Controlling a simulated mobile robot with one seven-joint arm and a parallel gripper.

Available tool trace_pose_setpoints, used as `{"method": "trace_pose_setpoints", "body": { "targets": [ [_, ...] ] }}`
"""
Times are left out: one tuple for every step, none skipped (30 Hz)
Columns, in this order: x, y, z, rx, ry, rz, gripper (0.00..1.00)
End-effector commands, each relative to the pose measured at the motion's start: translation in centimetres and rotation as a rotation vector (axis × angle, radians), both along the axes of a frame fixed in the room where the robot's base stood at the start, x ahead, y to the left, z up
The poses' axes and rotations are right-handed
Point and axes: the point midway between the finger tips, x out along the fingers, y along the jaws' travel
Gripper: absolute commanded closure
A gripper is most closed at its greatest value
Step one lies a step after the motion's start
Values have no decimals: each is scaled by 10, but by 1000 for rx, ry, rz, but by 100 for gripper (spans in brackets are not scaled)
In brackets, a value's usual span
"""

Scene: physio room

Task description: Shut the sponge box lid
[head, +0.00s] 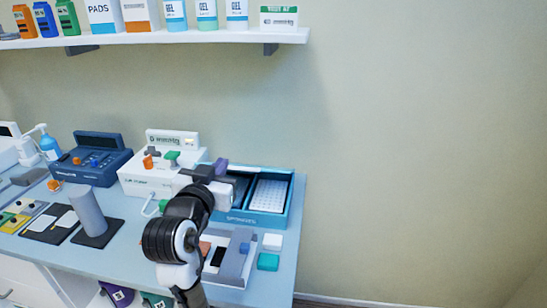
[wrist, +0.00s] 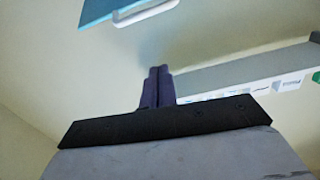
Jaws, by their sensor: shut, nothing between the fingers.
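The sponge box (head: 252,217) is a blue-teal case marked SPONGES at the right end of the bench. Its inside is exposed, with a white gridded block in the right part and a dark left part. My gripper (head: 220,166) is at the box's left side, hiding part of it; I cannot tell if they touch. The purple fingers (wrist: 157,84) are together and empty in the wrist view. A blue panel (wrist: 96,18) with a white bar handle (wrist: 147,13) shows at the top there; it may be the lid. The lid is not clearly distinguishable in the head view.
A white device (head: 147,180) with coloured knobs stands left of the box, and a dark blue device (head: 92,165) farther left. A shelf (head: 180,37) hangs above. The right side is free.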

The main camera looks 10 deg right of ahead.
Motion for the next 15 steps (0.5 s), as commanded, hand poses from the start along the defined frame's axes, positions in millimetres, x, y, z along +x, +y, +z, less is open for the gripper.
{"method": "trace_pose_setpoints", "body": {
  "targets": [
    [-2,9,0,-37,17,24,100],
    [-2,12,-1,-55,25,32,100],
    [-2,15,-1,-70,31,39,100],
    [-2,16,-2,-79,35,42,100],
    [0,16,-2,-84,37,43,100],
    [2,15,-2,-86,38,43,100],
    [5,14,-2,-87,39,42,100],
    [9,12,-2,-87,39,41,100],
    [15,10,-1,-86,39,40,100],
    [20,8,-1,-84,39,40,100],
    [25,6,-1,-84,39,39,100],
    [33,3,-1,-84,39,38,100],
    [39,1,-1,-84,39,38,100],
    [46,-1,-1,-84,40,38,100],
    [54,-4,-1,-83,39,38,100]
  ]
}}
